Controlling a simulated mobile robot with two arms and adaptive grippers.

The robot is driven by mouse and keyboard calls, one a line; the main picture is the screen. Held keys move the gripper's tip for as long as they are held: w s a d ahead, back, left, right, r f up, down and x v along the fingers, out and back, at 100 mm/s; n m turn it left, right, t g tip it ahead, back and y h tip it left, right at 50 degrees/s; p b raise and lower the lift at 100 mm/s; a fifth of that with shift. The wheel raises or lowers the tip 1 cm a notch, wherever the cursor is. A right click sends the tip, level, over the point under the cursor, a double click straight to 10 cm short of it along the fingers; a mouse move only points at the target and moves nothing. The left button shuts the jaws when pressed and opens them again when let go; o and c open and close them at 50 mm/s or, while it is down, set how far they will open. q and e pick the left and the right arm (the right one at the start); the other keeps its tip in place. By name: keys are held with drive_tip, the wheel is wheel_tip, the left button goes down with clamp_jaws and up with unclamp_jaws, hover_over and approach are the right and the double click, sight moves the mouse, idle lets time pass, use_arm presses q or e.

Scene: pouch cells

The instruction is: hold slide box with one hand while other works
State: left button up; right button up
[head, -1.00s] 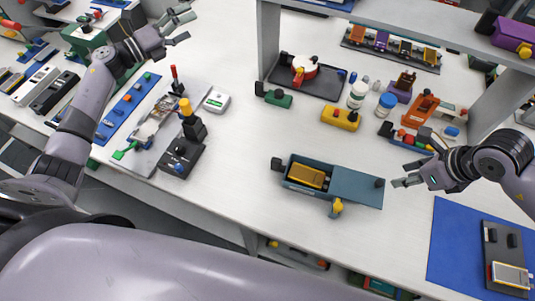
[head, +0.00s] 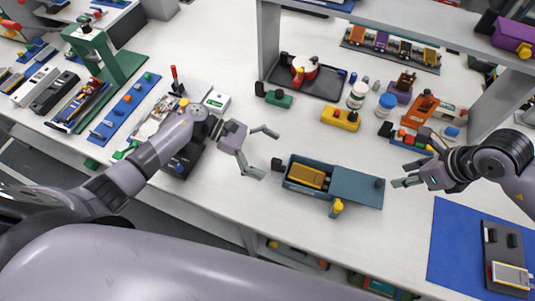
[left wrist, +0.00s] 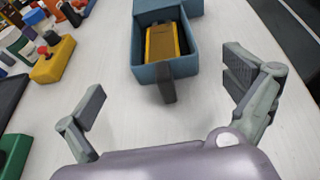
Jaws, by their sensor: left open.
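The slide box (head: 357,186) is a blue-grey tray with an open compartment at its left, which holds a yellow block (head: 306,175). A dark knob (head: 277,164) sticks out at its left end and a yellow knob (head: 337,207) at its front. My left gripper (head: 263,153) is open and empty just left of the box, its fingers spread towards it. In the left wrist view the box (left wrist: 145,73) lies ahead, between and beyond the two fingertips. My right gripper (head: 397,182) is just right of the box, apart from it; its fingers look parted, with nothing between them.
A yellow block (head: 341,118) and white jars (head: 357,95) stand behind the box. A green block (head: 274,98) is at back left. A blue mat (head: 455,245) with a dark fixture lies at front right. The white bench (head: 230,195) is clear around the box.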

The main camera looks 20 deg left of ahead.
sight(302, 173)
use_arm(q)
drive_tip(key=shift+s+d+f, duration=0.1)
drive_tip(key=shift+d+f, duration=0.15)
drive_tip(key=shift+f, duration=0.05)
drive_tip(key=shift+x, duration=3.45)
use_arm(e)
drive_tip(key=shift+d, duration=0.1)
use_arm(q)
drive_tip(key=shift+c, duration=0.5)
drive_tip(key=c, duration=1.3)
drive_tip(key=shift+o, duration=0.2)
use_arm(e)
drive_tip(key=shift+c, duration=0.5)
